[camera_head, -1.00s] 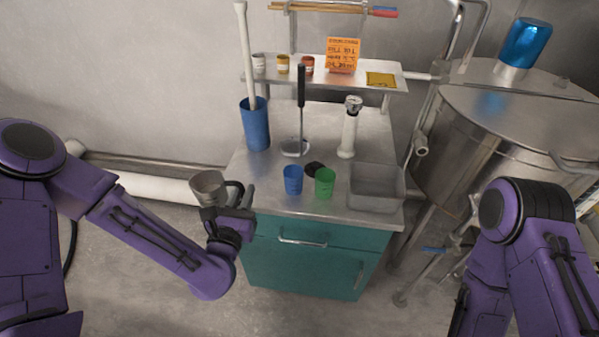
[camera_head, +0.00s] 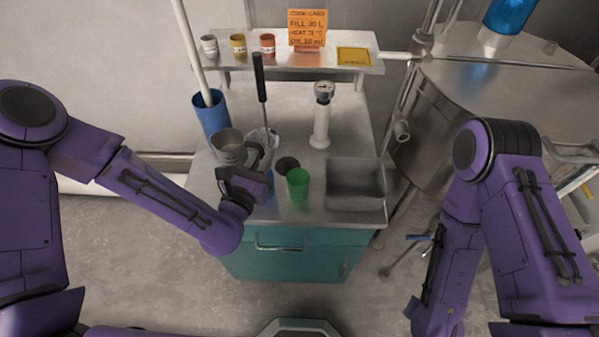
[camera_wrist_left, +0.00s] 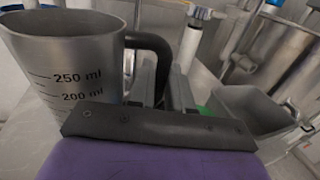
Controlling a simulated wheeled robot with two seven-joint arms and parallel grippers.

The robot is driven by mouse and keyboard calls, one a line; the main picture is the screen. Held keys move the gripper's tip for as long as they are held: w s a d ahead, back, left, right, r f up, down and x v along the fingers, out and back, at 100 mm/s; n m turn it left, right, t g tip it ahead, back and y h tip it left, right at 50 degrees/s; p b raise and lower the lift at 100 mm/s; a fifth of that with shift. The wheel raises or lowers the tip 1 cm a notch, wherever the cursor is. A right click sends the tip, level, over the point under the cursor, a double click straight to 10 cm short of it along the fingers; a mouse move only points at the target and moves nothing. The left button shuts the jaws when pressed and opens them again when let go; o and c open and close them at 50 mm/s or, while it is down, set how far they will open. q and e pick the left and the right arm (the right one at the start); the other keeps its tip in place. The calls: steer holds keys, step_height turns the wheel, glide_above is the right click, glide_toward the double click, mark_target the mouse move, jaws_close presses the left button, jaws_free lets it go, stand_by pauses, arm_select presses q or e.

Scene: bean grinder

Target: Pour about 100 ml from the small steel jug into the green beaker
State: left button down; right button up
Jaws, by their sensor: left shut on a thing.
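The small steel jug (camera_head: 227,145) is held upright by my left gripper (camera_head: 258,160), above the left part of the bench. In the left wrist view the jug (camera_wrist_left: 62,60) shows marks for 250 ml and 200 ml. The fingers are shut at its dark handle (camera_wrist_left: 152,48). What is inside the jug cannot be told. The green beaker (camera_head: 298,185) stands upright on the bench, right of the jug and apart from it. Only a bit of the green beaker (camera_wrist_left: 203,112) shows in the left wrist view. My right gripper is out of view; only its arm shows.
A blue beaker (camera_head: 270,180) is mostly hidden behind my left gripper. A grey tray (camera_head: 355,205) is right of the green beaker. A white cylinder with a gauge (camera_head: 322,125), a black disc (camera_head: 287,165) and a tall blue container (camera_head: 211,117) stand behind. The shelf (camera_head: 228,62) holds small pots.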

arm_select(q)
steer(key=s+d+m+g+h+p, duration=0.1)
steer(key=s+d+m+g+h, duration=0.1)
steer(key=d, duration=0.6)
steer(key=s+d+m+g+h, duration=0.3)
steer(key=d+h, duration=0.1)
steer(key=d, duration=0.4)
steer(key=s+d+m+g+h+p, duration=0.1)
steer(key=s+d+m+g+h, duration=0.1)
steer(key=d, duration=0.6)
steer(key=shift+s+d+f+m+h+p, duration=0.35)
steer(key=shift+s+h, duration=0.25)
steer(key=shift+h, duration=0.4)
steer(key=shift+r, duration=0.15)
steer(key=shift+a, duration=0.1)
steer(key=w+a+r+n+t+h+b, duration=0.1)
steer(key=a+r+n+t+h+b, duration=0.1)
steer(key=a+r+n+t+b, duration=0.2)
steer(key=shift+w+a+n+t+b, duration=0.25)
steer(key=shift+a+n+t+b, duration=0.6)
steer(key=shift+n+b, duration=1.25)
steer(key=shift+a+n, duration=0.15)
steer(key=shift+n, duration=0.4)
